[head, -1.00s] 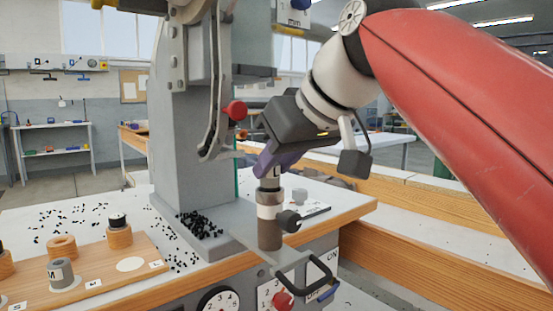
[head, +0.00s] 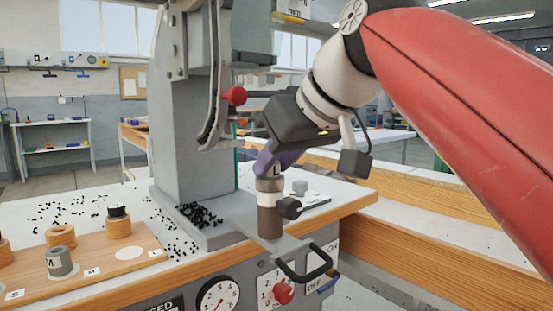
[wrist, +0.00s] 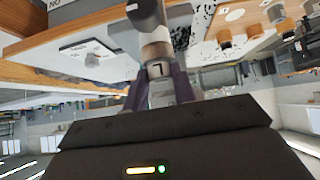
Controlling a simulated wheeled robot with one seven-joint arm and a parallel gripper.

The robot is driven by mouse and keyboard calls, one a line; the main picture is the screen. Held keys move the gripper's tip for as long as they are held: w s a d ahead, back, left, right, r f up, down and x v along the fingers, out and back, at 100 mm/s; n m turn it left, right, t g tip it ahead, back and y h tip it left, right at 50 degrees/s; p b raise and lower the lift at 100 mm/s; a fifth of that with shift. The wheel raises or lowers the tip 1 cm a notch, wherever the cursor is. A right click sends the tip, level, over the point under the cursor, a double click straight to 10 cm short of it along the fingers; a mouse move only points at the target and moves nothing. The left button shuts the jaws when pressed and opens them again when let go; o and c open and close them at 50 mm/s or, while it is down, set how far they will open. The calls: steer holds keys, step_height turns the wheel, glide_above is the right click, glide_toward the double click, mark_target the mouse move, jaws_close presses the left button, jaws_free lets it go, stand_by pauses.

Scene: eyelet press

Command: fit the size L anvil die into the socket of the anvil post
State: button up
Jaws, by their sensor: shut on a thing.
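The size L anvil die (head: 278,171) is a grey piece with a letter L, mostly hidden between my fingers in the head view. It also shows in the wrist view (wrist: 159,70). My gripper (head: 268,164) is purple-fingered and shut on it. The anvil post (head: 269,222) is a brown upright cylinder with a pale band and a dark side knob (head: 289,208). The die stands upright directly over the post, its lower end at the post's top. No stem shows between them. The socket is hidden, so how deep the die sits cannot be told.
The grey press column (head: 190,140) stands left of the post, with black eyelets (head: 200,214) at its foot. A wooden board (head: 100,268) at left holds the M die (head: 60,262) and other pieces. A bent handle (head: 308,268) juts out in front.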

mark_target(278, 179)
steer(key=shift+f, duration=0.1)
steer(key=o, duration=0.9)
steer(key=shift+o, duration=0.6)
steer(key=shift+r+p, duration=2.55)
steer(key=shift+r, duration=0.05)
steer(key=shift+s+f, duration=0.1)
